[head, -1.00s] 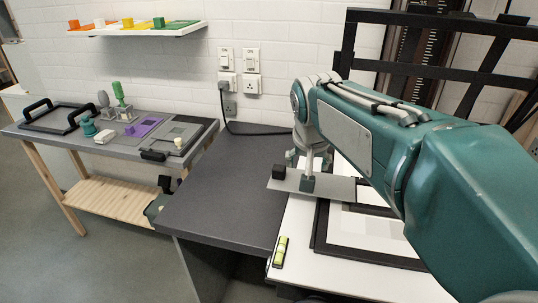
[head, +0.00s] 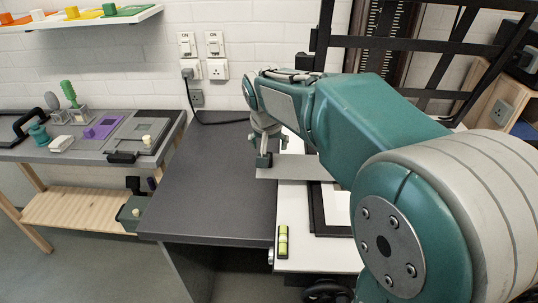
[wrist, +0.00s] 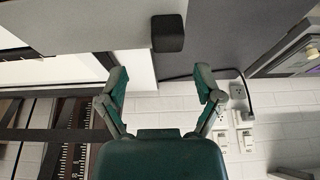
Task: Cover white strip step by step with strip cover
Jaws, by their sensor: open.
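The strip cover (head: 292,168) is a flat grey plate with a black block (wrist: 168,33) as its handle near one end. It lies over the left part of the white enlarger baseboard and its frame, and its left end overhangs toward the grey worktop. My gripper (wrist: 160,82) is open and empty, with its two fingers spread apart. In the wrist view the handle lies just beyond the fingertips, not clasped. In the head view the gripper stands at the plate's handle end. White paper (head: 337,208) shows inside the black frame (head: 318,212); my arm hides the rest.
A yellow-green level (head: 283,241) lies on the white baseboard (head: 300,262). The dark grey worktop (head: 210,190) to the left is clear. A side table (head: 75,150) holds several small items. The black enlarger frame (head: 410,45) stands behind.

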